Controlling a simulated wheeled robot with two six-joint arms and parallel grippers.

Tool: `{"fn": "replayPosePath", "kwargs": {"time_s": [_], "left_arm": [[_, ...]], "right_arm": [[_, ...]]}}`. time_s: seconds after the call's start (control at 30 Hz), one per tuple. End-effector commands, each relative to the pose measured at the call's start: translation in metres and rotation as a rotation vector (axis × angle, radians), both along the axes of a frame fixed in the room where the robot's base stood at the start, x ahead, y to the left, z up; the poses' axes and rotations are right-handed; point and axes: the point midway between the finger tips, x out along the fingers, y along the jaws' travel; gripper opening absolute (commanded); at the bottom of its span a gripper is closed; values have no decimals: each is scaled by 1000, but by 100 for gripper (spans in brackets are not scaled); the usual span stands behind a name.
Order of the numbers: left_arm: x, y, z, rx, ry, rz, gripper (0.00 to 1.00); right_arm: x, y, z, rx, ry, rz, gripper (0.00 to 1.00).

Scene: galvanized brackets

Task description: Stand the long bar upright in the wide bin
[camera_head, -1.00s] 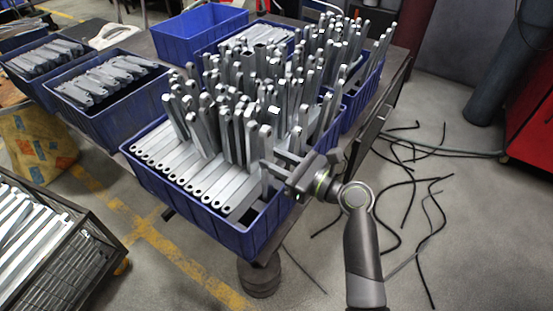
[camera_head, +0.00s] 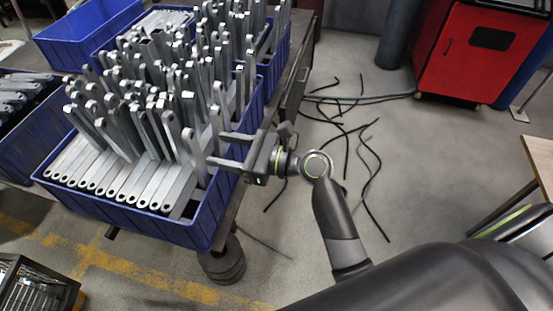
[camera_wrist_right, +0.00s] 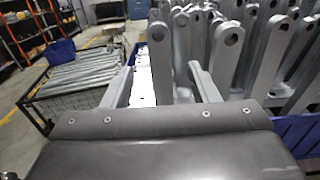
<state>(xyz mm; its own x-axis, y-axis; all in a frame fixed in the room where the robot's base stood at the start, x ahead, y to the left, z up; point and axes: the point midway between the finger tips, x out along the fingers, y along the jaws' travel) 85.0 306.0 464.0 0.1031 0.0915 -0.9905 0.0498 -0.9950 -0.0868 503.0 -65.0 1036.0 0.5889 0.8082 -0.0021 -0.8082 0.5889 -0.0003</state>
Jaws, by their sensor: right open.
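The wide blue bin (camera_head: 212,226) stands on the table at left, packed with galvanized bars. Flat bars (camera_head: 118,188) lie side by side along its front, and many others stand upright behind. One upright bar (camera_head: 194,153) stands near the front right corner, just left of my right gripper (camera_head: 217,148). That gripper is open, its fingers reaching over the bin's right wall. In the right wrist view a bar with a hole in its top (camera_wrist_right: 158,58) shows between the spread fingers (camera_wrist_right: 161,88). I cannot tell which bar is the long one. My left gripper is out of view.
More blue bins stand behind and left, one of them empty (camera_head: 90,35). A wire crate (camera_wrist_right: 72,85) of bars is on the floor. Black cables (camera_head: 365,160) lie on the floor at right, near a red cabinet (camera_head: 478,55).

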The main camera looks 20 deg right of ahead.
Motion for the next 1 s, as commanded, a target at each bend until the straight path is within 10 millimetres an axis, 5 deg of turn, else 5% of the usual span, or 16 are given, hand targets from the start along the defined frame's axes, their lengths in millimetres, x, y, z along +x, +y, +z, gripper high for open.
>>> {"fn": "replayPosePath", "kwargs": {"time_s": [0.5, 1.0], "left_arm": [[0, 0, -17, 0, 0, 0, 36], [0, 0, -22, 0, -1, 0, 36]], "right_arm": [[-54, -73, -2, -4, 1, 2, 54], [-70, -96, 1, 2, -1, 1, 54]]}}
